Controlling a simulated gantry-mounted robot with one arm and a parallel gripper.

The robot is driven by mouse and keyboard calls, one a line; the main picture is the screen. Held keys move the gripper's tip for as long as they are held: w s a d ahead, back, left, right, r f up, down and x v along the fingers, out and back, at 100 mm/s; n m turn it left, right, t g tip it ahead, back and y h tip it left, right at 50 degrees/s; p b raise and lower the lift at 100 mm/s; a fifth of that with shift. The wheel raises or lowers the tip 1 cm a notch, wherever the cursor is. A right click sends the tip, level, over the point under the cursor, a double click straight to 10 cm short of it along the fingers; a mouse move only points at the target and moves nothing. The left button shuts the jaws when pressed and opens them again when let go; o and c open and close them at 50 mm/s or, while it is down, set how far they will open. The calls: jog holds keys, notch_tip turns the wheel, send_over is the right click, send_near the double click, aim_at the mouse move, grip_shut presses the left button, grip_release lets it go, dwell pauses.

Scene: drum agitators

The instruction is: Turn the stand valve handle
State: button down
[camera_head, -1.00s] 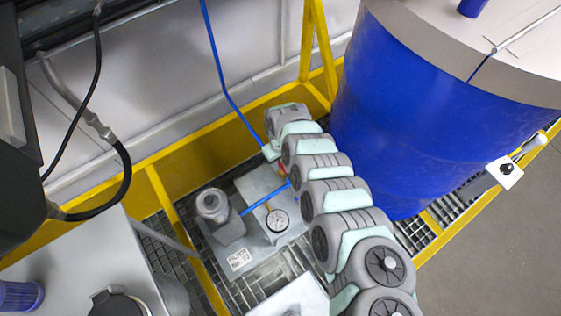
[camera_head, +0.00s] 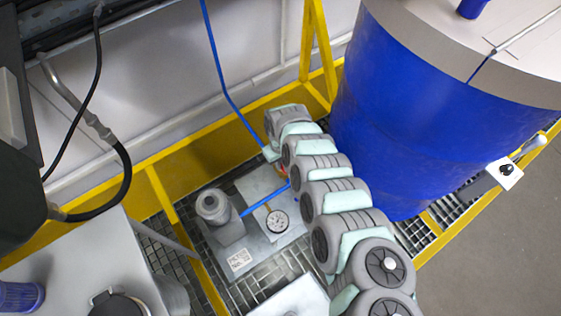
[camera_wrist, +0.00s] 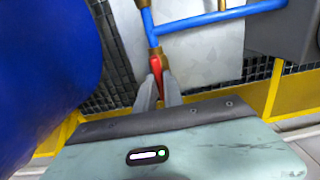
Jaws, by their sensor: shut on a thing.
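The stand valve handle (camera_wrist: 156,70) is red and shows in the wrist view, joined to a brass fitting on a blue pipe (camera_wrist: 148,27). My gripper (camera_wrist: 158,88) is shut on the handle, with one grey finger on each side of it. In the head view my arm hides most of the handle and the gripper; only a small reddish bit shows beside the wrist. The grey stand plate (camera_head: 262,186) lies under the pipe, with a round pressure gauge (camera_head: 277,221) on it.
A large blue drum (camera_head: 400,120) stands close to the right of my arm. A grey pump-like unit (camera_head: 215,208) sits left of the gauge. Yellow rails (camera_head: 200,165) border the grated floor, and a thin blue hose (camera_head: 222,80) runs up the wall behind.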

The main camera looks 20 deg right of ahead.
jog(key=shift+r+p, duration=0.1)
jog(key=shift+p, duration=0.25)
jog(key=shift+a+r+m+p, duration=0.1)
jog(key=shift+m+p, duration=1.4)
jog(key=shift+p, duration=0.05)
jog(key=shift+w+m+p, duration=0.1)
jog(key=shift+m+p, duration=0.35)
jog(key=shift+m, duration=0.35)
jog(key=shift+m+p, duration=0.3)
jog(key=shift+m, duration=0.9)
jog(key=m, duration=0.5)
jog(key=shift+m, duration=0.3)
jog(key=m+p, duration=0.1)
jog(key=m, duration=0.4)
jog(key=shift+f+m, duration=0.2)
jog(key=shift+m, duration=0.1)
